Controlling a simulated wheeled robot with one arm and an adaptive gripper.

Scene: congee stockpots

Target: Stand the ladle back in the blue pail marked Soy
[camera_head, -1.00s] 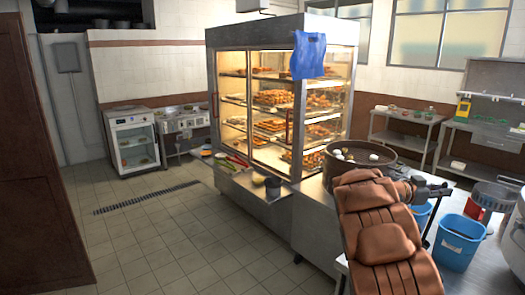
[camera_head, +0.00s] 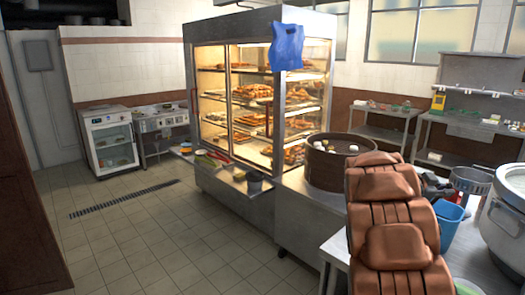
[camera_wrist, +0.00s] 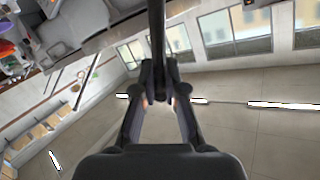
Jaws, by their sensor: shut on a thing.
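A blue pail (camera_head: 451,222) stands on the counter at the right of the head view, partly hidden behind my brown arm. No marking on it is readable. My gripper (camera_wrist: 159,88) is shut on a thin dark rod, seemingly the ladle's handle (camera_wrist: 157,28), which runs up out of the wrist view. The ladle's bowl is not visible. In the head view only a dark bit of my gripper shows beside the arm, above and just behind the pail, and the ladle cannot be made out.
A large silver pot (camera_head: 503,222) stands right of the pail. A grey metal cylinder (camera_head: 471,180) is behind it. A round brown steamer (camera_head: 328,172) with white buns sits left of my arm, beside the lit glass food cabinet (camera_head: 222,120). The tiled floor at left is clear.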

